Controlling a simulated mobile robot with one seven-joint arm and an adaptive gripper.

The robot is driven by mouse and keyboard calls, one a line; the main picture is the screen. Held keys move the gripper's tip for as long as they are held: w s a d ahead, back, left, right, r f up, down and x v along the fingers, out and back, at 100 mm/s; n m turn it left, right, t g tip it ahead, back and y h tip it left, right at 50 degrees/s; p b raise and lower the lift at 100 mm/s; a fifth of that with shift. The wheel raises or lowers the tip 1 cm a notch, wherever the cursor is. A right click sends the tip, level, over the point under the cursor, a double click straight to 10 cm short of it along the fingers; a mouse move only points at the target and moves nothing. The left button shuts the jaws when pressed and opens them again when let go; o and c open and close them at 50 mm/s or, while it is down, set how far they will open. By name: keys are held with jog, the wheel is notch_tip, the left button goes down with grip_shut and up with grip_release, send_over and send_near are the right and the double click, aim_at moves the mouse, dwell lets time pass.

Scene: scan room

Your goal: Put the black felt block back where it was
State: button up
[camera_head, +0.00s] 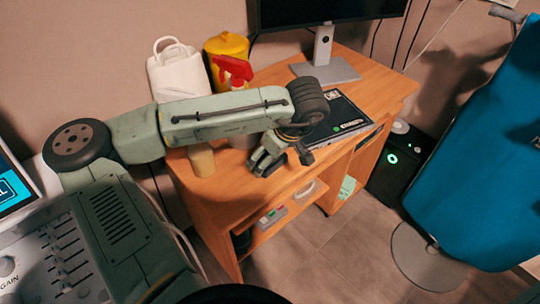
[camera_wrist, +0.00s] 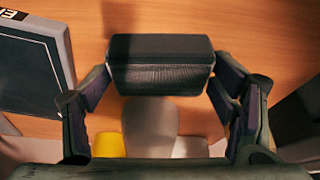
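The black felt block (camera_wrist: 160,66) lies across the middle of the wrist view, with a ribbed or textured near face. My gripper (camera_wrist: 162,78) has one finger against each end of the block and looks closed on it. In the head view my gripper (camera_head: 281,158) points down over the front part of the wooden desk (camera_head: 230,187), left of a flat black case (camera_head: 345,118). The block is hard to make out there among the dark fingers. I cannot tell whether its underside touches the desk.
A beige cup (camera_head: 201,160) stands left of my gripper. A monitor stand (camera_head: 325,66) is at the back. The desk's front edge is close to my gripper.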

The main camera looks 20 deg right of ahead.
jog(key=shift+o, duration=1)
jog(key=shift+f, duration=0.15)
jog(key=d+b+v, duration=0.1)
jog(key=b+v, duration=0.1)
jog(key=v, duration=0.9)
jog(key=shift+b, duration=0.3)
jog(key=shift+f, duration=0.15)
jog(key=shift+c, duration=0.6)
